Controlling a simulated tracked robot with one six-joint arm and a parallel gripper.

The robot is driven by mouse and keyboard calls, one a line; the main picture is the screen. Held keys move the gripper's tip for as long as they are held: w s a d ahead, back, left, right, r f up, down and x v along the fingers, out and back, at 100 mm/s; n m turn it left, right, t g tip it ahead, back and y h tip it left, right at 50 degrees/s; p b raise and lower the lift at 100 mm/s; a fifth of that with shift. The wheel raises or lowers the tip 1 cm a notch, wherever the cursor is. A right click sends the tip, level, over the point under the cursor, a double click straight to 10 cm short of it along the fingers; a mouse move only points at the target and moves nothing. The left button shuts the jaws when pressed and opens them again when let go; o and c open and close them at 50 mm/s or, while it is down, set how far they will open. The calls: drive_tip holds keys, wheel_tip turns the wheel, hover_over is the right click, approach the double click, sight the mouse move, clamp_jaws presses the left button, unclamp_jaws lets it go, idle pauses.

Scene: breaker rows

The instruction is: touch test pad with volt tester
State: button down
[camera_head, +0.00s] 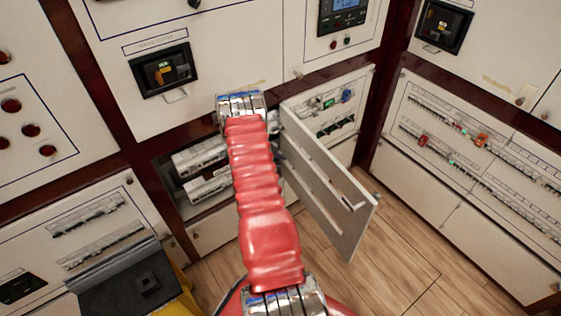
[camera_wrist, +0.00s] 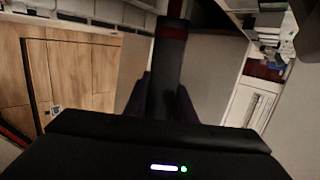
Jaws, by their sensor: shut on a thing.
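In the wrist view my gripper (camera_wrist: 162,98) is shut on a dark, stick-like tester (camera_wrist: 168,62) with a red band near its upper part. The tester points away from the gripper, and its tip runs out of the top of the picture. In the head view my red-sleeved arm reaches to an open cabinet compartment (camera_head: 193,210), and the gripper and tester are hidden behind the arm. White breaker blocks (camera_head: 203,160) sit inside this compartment, left of the arm. I cannot make out the test pad in either view.
An open grey door panel (camera_head: 325,185) hangs right of the arm, close to it. A second open bay (camera_head: 335,112) shows small green and blue parts. Breaker rows (camera_head: 480,140) line the right cabinet. A dark box with yellow sides (camera_head: 135,285) stands lower left. Wooden floor (camera_head: 400,265) is clear.

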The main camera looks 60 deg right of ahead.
drive_tip(key=s+a, duration=0.5)
drive_tip(key=s, duration=0.6)
drive_tip(key=shift+s+a, duration=0.3)
idle(0.7)
idle(0.6)
